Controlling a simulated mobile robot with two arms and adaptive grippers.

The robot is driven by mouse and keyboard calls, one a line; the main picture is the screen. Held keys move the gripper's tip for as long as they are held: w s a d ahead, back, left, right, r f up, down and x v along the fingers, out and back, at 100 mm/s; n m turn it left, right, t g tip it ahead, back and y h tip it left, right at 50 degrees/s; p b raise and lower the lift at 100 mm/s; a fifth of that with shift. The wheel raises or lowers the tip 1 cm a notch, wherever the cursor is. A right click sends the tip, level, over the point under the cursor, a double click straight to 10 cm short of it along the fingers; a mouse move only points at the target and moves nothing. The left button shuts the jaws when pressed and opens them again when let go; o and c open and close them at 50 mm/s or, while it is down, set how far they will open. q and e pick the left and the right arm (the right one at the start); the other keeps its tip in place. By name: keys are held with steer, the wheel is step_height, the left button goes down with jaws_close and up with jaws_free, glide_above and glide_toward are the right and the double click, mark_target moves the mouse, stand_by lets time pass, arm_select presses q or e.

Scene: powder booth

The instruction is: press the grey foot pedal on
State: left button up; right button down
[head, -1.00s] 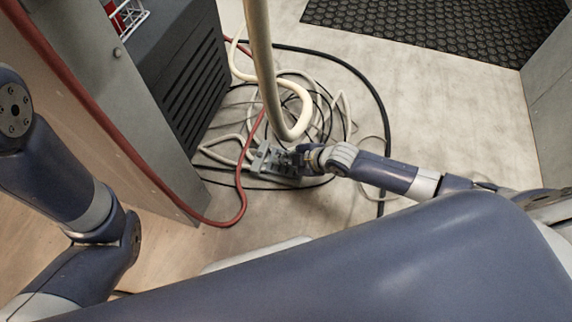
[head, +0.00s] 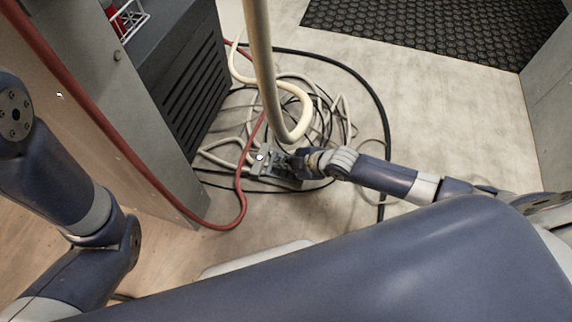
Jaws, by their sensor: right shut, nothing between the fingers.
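The grey foot pedal (head: 262,160) lies on the floor among coiled hoses and cables, near the middle of the head view. A small bright yellowish light shows on it. My right gripper (head: 292,165) comes in from the right, low at the pedal's right side, with its fingers shut and empty. It overlaps the pedal's right part and hides some of it. I cannot tell whether the fingers touch it. My left arm shows at the left edge, but its gripper is out of view.
A cream hose (head: 260,60) hangs down in front of the coiled cables. A red hose (head: 242,195) runs along the floor left of the pedal. A dark vented cabinet (head: 185,80) stands at the left. A black rubber mat (head: 440,28) lies at the back. Bare floor (head: 455,120) is at the right.

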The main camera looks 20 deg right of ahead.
steer(key=shift+f, duration=0.15)
stand_by(0.3)
steer(key=shift+s+d+f, duration=0.1)
steer(key=shift+f, duration=0.35)
